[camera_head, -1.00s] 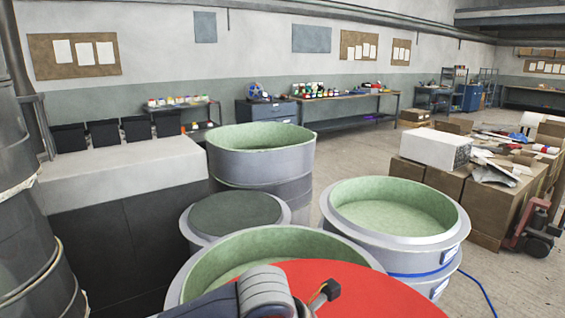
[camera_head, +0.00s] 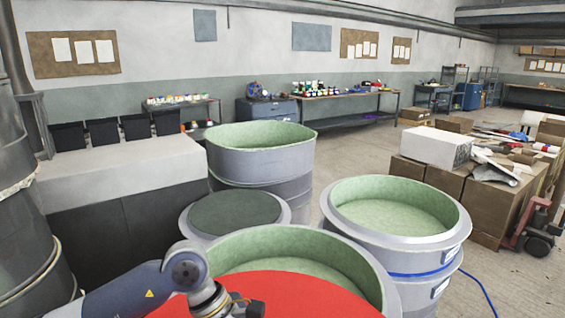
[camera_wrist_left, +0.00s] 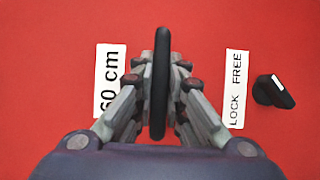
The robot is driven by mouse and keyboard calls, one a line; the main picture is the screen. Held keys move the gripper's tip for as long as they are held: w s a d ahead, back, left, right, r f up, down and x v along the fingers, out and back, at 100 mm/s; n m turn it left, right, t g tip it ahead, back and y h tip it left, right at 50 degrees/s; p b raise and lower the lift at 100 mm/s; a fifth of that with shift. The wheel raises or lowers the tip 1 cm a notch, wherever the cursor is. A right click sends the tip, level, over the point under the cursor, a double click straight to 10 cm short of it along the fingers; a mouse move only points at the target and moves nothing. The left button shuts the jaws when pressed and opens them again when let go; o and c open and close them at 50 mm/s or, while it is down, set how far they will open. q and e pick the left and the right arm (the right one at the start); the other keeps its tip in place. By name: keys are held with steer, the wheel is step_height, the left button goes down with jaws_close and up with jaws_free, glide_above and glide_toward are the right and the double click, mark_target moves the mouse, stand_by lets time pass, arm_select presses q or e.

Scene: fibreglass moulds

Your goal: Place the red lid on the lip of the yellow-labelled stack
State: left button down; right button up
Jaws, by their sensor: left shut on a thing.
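The red lid (camera_head: 300,296) fills the bottom centre of the head view, in front of and partly over the nearest open mould (camera_head: 347,262), which has a green inside. Whether it touches that mould's rim I cannot tell. My left gripper (camera_head: 240,306) is low over the lid. In the left wrist view the gripper (camera_wrist_left: 160,100) is shut on the lid's black upright handle (camera_wrist_left: 160,60). The red lid (camera_wrist_left: 60,40) fills that view, with "60 cm" and "LOCK FREE" labels and a black knob. No yellow label shows on any stack. My right gripper is not in view.
An open mould stack (camera_head: 395,240) with a blue band and white labels stands at right. A tall open mould (camera_head: 262,180) stands behind, and a dark-topped one (camera_head: 235,212) between. A grey-white bench (camera_head: 120,170) is at left.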

arm_select(q)
steer(key=s+a+m+g+y, duration=0.1)
steer(key=a+m, duration=0.3)
steer(key=a, duration=0.1)
steer(key=s+a+m+g+y, duration=0.1)
steer(key=s+a+m+y, duration=0.1)
steer(key=a+m, duration=0.2)
steer(key=s+a+m+g+y, duration=0.1)
steer(key=a+m+y, duration=0.1)
steer(key=a+m, duration=0.3)
steer(key=shift+s+a+f+g, duration=0.25)
steer(key=shift+a+f+g, duration=0.05)
steer(key=shift+a, duration=0.25)
steer(key=shift+y, duration=0.3)
steer(key=shift+s+f, duration=0.1)
